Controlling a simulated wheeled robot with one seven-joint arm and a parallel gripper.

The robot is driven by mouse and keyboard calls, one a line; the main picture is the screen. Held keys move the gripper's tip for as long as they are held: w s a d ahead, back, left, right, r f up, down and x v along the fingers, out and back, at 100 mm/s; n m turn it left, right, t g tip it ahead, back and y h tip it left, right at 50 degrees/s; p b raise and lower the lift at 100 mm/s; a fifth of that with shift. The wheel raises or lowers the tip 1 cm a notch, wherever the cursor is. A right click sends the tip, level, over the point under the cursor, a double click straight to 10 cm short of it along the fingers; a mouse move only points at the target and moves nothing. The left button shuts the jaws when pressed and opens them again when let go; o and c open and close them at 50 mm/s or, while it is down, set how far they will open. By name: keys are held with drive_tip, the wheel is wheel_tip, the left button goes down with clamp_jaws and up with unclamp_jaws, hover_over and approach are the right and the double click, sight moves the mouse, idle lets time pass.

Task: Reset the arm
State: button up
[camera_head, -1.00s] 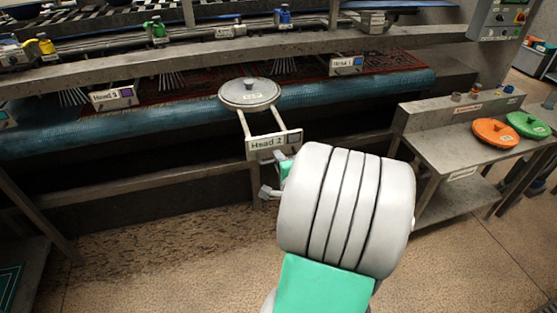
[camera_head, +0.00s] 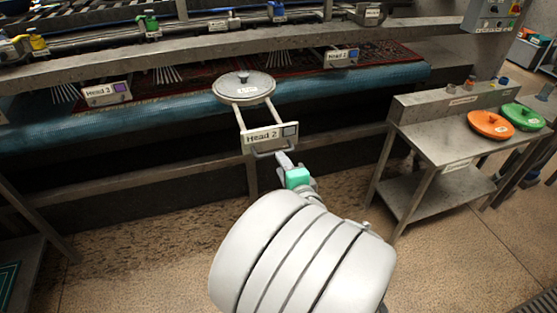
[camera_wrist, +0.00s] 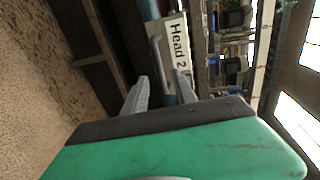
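My gripper (camera_head: 283,158) is just below and in front of the Head 2 panel (camera_head: 263,137), close to its handle; I cannot tell if they touch. My arm rises from the bottom of the head view. In the wrist view, my gripper's fingers (camera_wrist: 160,85) are apart, with no held object visible between them. The Head 2 label (camera_wrist: 177,52) is just beyond the fingertips, turned sideways. The panel is joined by two rods to a round grey disc (camera_head: 244,85), which lies over the blue roller.
The blue roller (camera_head: 190,109) and metal frame run across the back, with a Head 3 panel (camera_head: 106,93) at left and another panel (camera_head: 340,56) at right. A side table (camera_head: 455,134) holds an orange disc (camera_head: 491,125) and a green disc (camera_head: 523,117). The floor in front is clear.

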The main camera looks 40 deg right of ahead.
drive_tip(key=shift+s+a, duration=0.1)
drive_tip(key=shift+s, duration=0.05)
drive_tip(key=w+a+f+n+g+y, duration=0.2)
drive_tip(key=a+f+n+g+y, duration=0.15)
drive_tip(key=a+n, duration=0.35)
drive_tip(key=w+a+f+n+g+y, duration=0.2)
drive_tip(key=a+n+y, duration=0.2)
drive_tip(key=a+n, duration=0.3)
drive_tip(key=s+a+r+n+g+h, duration=0.1)
drive_tip(key=s+a+r+n+g, duration=0.2)
drive_tip(key=s+a+n+g, duration=0.2)
drive_tip(key=s+a+n, duration=0.2)
drive_tip(key=a+n, duration=0.1)
drive_tip(key=a, duration=0.1)
drive_tip(key=shift+a+r+n+g, duration=0.3)
drive_tip(key=shift+r+n+g, duration=0.05)
drive_tip(key=shift+r+n, duration=0.05)
